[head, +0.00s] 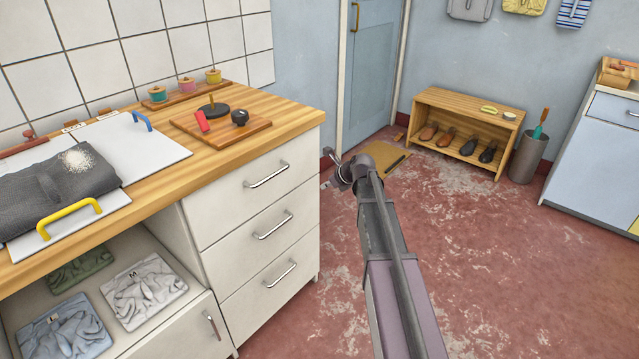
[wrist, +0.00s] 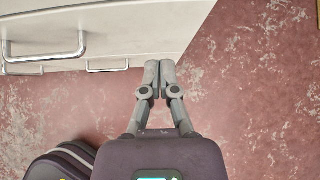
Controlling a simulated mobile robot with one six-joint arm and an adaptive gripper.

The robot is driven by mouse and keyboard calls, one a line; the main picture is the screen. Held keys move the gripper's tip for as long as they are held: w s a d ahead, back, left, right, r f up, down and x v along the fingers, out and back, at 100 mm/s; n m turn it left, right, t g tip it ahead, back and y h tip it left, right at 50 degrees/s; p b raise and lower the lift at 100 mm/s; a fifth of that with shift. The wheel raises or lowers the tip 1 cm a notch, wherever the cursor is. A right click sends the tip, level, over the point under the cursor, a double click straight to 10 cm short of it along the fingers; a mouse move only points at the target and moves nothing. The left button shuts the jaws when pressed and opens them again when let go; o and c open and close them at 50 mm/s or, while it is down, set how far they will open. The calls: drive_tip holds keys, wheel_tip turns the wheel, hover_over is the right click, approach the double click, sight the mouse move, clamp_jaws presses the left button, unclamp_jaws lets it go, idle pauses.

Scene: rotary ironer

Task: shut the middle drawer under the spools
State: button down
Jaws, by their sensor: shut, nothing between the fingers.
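The middle drawer (head: 248,228) is white with a metal bar handle (head: 273,225), between the top drawer (head: 240,187) and the bottom drawer (head: 262,288) in the cabinet under the spools (head: 187,84). Its front looks about level with the other two; a small gap I cannot tell. My gripper (head: 331,156) is beside the cabinet's right front edge in the head view, apart from the handles. In the wrist view, my gripper (wrist: 160,66) is shut and empty, fingers together, just off the white fronts.
The wooden worktop (head: 285,112) holds a board with a red and a black item. An open shelf with folded cloths (head: 145,290) lies left of the drawers. A shoe rack (head: 465,130) and bin (head: 528,157) stand at the back.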

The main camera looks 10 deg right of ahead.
drive_tip(key=p+v, duration=0.4)
drive_tip(key=v, duration=0.3)
drive_tip(key=shift+s, duration=0.1)
idle(0.5)
drive_tip(key=s+a+f+n+g+h, duration=0.2)
drive_tip(key=s+a+n, duration=0.1)
drive_tip(key=s+n, duration=0.65)
drive_tip(key=s+a+f+n+g+h, duration=0.1)
drive_tip(key=s+a+f+n+g, duration=0.15)
drive_tip(key=s+n, duration=0.65)
drive_tip(key=s+a+f+n+g+h, duration=0.1)
drive_tip(key=s+a+n+g+h, duration=0.2)
drive_tip(key=s+n, duration=0.6)
wheel_tip(320, 180, up, 24)
drive_tip(key=w+a+n+p, duration=0.1)
drive_tip(key=p, duration=2.3)
drive_tip(key=shift+f+y, duration=0.15)
drive_tip(key=shift+y, duration=0.25)
drive_tip(key=shift+w+a, duration=0.1)
drive_tip(key=shift+w, duration=0.05)
